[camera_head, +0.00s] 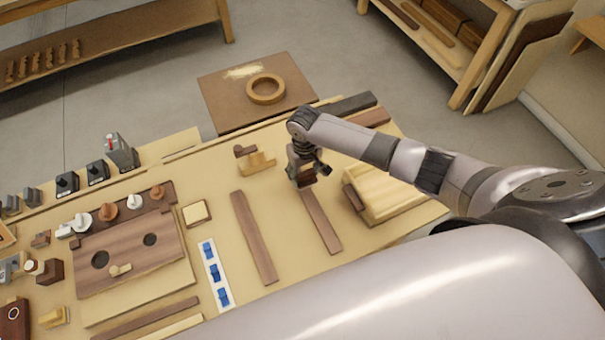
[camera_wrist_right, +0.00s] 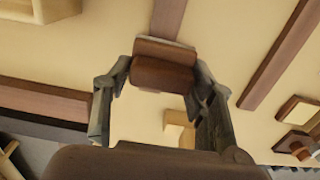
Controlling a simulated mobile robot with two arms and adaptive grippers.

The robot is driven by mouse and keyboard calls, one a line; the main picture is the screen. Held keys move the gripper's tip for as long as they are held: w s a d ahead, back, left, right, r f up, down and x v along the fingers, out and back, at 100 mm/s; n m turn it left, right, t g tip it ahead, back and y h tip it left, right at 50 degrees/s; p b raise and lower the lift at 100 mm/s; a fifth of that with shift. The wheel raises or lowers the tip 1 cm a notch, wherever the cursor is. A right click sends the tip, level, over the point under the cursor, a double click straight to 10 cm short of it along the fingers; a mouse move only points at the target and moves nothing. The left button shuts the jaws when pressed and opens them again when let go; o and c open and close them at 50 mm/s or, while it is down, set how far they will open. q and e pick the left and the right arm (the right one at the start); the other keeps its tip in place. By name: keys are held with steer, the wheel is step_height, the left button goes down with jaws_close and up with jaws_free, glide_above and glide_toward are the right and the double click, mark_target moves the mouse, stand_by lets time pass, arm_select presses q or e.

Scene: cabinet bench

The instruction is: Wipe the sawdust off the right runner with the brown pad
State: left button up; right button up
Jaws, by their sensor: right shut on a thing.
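My right gripper (camera_head: 304,176) is shut on the brown pad (camera_wrist_right: 163,68), a reddish-brown block with a pale lower edge, held between both fingers in the wrist view. The pad is at the far end of the right runner (camera_head: 322,222), a dark brown strip on the bench. The runner also shows in the wrist view (camera_wrist_right: 168,15), running up to the pad. I cannot tell whether pad and runner touch. I make out no sawdust on the visible part of the runner. The left runner (camera_head: 254,237) lies parallel, to its left. My left gripper is not in view.
A pale wooden tray (camera_head: 385,205) stands close right of the right runner. A small wooden piece (camera_head: 256,162) sits to the gripper's left. A white strip with blue blocks (camera_head: 215,276) lies left of the left runner. The bench between the runners is clear.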

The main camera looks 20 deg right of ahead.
steer(key=shift+w+r+p, duration=0.1)
steer(key=shift+r+p, duration=0.2)
steer(key=shift+r, duration=0.5)
steer(key=shift+s+r, duration=0.3)
steer(key=shift+w+f, duration=0.15)
steer(key=shift+w, duration=0.05)
